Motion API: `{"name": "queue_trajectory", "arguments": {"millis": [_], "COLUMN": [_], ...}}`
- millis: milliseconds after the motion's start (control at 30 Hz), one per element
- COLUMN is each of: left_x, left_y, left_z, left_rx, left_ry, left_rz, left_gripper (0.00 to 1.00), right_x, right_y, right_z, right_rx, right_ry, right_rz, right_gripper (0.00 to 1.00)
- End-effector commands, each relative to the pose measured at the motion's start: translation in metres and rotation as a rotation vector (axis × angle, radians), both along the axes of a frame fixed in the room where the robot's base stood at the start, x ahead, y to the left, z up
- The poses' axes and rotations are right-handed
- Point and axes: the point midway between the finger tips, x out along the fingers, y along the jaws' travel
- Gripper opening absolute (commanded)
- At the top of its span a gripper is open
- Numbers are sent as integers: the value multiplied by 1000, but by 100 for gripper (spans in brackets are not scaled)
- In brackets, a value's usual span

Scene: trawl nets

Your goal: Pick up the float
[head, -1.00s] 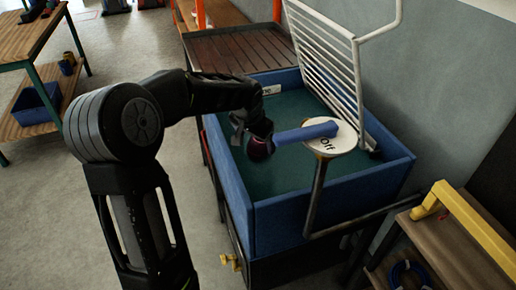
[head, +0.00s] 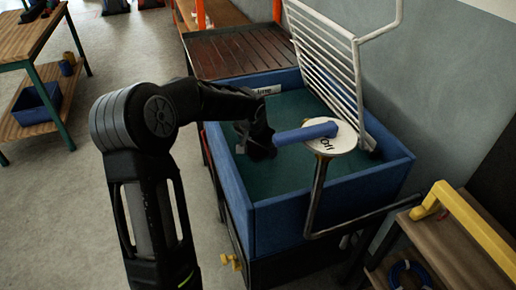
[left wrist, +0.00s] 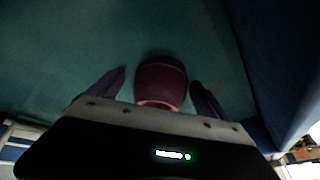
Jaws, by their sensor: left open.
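The float is a dark red, rounded piece (left wrist: 161,82) in the left wrist view, above the green floor of the blue tub (head: 275,215). My left gripper (left wrist: 158,80) is open, with one finger on each side of the float. A gap shows between the float and the left finger; at the right finger the gap is narrow. In the head view my left gripper (head: 258,148) is inside the tub's outline, left of a blue handle, and the float is hidden behind it. My right gripper is not in view.
The blue handle (head: 305,133) and a round white plate marked "Off" (head: 331,141) stand over the tub, close to the gripper. A white wire rack (head: 325,60) is raised behind. A wooden bench with a yellow bar (head: 470,220) is at right.

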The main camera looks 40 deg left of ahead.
Motion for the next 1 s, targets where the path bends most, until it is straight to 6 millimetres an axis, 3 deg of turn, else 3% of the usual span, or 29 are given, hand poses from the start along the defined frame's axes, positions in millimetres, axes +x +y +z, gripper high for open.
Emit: {"name": "queue_trajectory", "arguments": {"millis": [167,1000], "left_x": [0,0], "left_y": [0,0], "left_z": [0,0], "left_rx": [0,0], "left_ry": [0,0], "left_rz": [0,0], "left_gripper": [89,23], "right_x": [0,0], "right_y": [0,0], "right_z": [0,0], "right_rx": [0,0], "right_ry": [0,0], "right_rz": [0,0], "right_gripper": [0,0]}}
